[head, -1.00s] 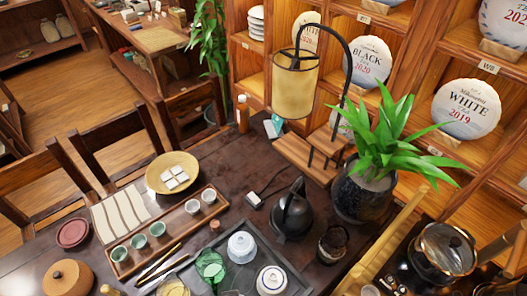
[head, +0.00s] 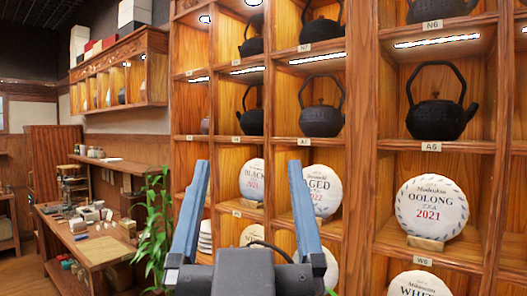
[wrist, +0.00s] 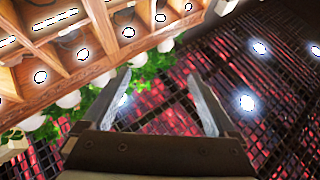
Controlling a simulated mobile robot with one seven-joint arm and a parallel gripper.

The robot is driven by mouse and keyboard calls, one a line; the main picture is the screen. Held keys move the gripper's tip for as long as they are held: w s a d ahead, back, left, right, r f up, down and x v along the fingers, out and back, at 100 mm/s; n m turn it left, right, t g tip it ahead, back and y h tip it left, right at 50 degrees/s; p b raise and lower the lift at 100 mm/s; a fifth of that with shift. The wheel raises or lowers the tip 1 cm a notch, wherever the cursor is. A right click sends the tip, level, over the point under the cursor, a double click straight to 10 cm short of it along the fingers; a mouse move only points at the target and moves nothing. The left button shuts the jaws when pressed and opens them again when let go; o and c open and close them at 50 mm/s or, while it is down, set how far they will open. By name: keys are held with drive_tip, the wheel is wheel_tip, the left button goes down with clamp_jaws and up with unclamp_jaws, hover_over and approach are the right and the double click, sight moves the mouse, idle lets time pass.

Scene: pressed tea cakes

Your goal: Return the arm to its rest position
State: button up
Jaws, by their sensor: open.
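My gripper (head: 245,210) stands upright in the lower middle of the head view, with its two blue-grey fingers spread wide apart and nothing between them. Behind it is the wooden shelf with tea cakes and teapots. In the wrist view my gripper (wrist: 158,95) is also open and empty, its fingers pointing up toward a dark grid ceiling (wrist: 245,75) with bright lamps. Most of my arm below the gripper is out of the head view.
The tall shelf (head: 368,150) holds black teapots (head: 436,115) and round tea cakes such as the Oolong cake (head: 431,207). A green plant (head: 152,235) and a side table (head: 90,245) stand at the left. Free air surrounds the fingers.

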drive_tip(key=s+d+r+t, duration=0.1)
drive_tip(key=s+r+t, duration=0.1)
drive_tip(key=s+r, duration=0.2)
drive_tip(key=shift+s+d+r+h, duration=0.15)
drive_tip(key=shift+s+r+h, duration=0.25)
drive_tip(key=shift+r, duration=0.25)
